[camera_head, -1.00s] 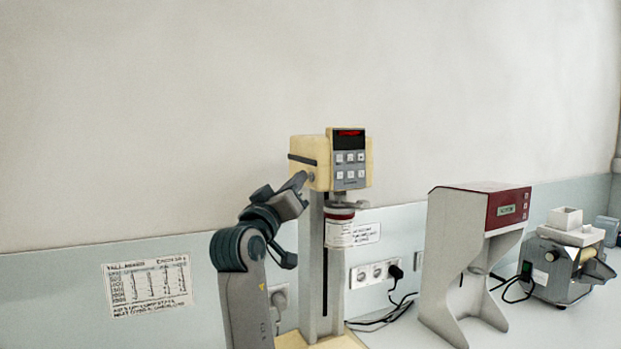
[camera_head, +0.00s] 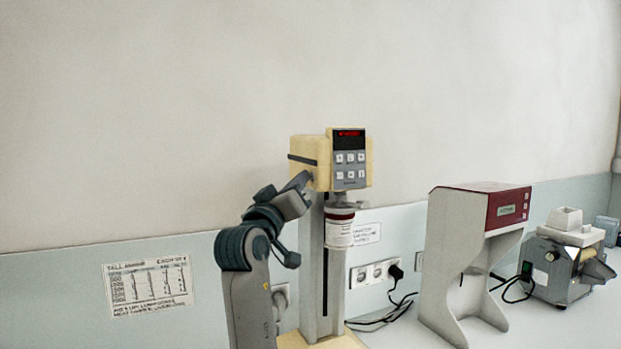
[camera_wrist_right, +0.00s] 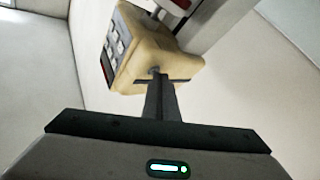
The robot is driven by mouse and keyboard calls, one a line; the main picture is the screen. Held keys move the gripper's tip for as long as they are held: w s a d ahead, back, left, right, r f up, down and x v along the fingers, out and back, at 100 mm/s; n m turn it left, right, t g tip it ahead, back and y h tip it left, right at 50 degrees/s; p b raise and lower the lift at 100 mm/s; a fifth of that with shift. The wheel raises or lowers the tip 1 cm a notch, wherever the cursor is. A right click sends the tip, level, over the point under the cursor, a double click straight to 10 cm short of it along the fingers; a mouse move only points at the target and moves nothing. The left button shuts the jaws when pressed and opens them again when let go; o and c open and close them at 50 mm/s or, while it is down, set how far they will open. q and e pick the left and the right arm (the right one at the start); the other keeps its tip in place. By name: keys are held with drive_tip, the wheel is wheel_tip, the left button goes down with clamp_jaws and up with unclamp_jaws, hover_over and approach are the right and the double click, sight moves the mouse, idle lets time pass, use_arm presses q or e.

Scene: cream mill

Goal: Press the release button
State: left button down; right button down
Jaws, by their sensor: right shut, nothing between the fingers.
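The cream mixer head (camera_head: 303,150) has a grey keypad and a lit red display, and sits on a tall grey column. My right gripper (camera_head: 308,178) is shut, with its tip at the lower left side of the head. In the right wrist view the shut fingers (camera_wrist_right: 158,82) point at the cream head (camera_wrist_right: 170,52). A small grey round button (camera_wrist_right: 155,71) on the side of the head shows right at the fingertips. I cannot tell whether they touch or how far it is pressed. In the head view the gripper covers that spot. My left gripper is not in view.
A white jar (camera_head: 339,228) with a red band is under the head. A wall socket strip (camera_head: 372,273) with a black plug and cables is behind. A white and red device (camera_head: 455,240) and a grey machine (camera_head: 562,260) stand to the right. The wall above is clear.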

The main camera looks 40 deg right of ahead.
drive_tip(key=shift+a, duration=0.15)
drive_tip(key=shift+w+a, duration=0.15)
drive_tip(key=shift+a, duration=0.45)
drive_tip(key=a+b, duration=0.1)
drive_tip(key=a, duration=0.1)
drive_tip(key=w+a, duration=0.1)
drive_tip(key=a, duration=0.1)
drive_tip(key=shift+a+b, duration=0.35)
drive_tip(key=shift+a, duration=0.05)
drive_tip(key=shift+r, duration=0.1)
idle(0.9)
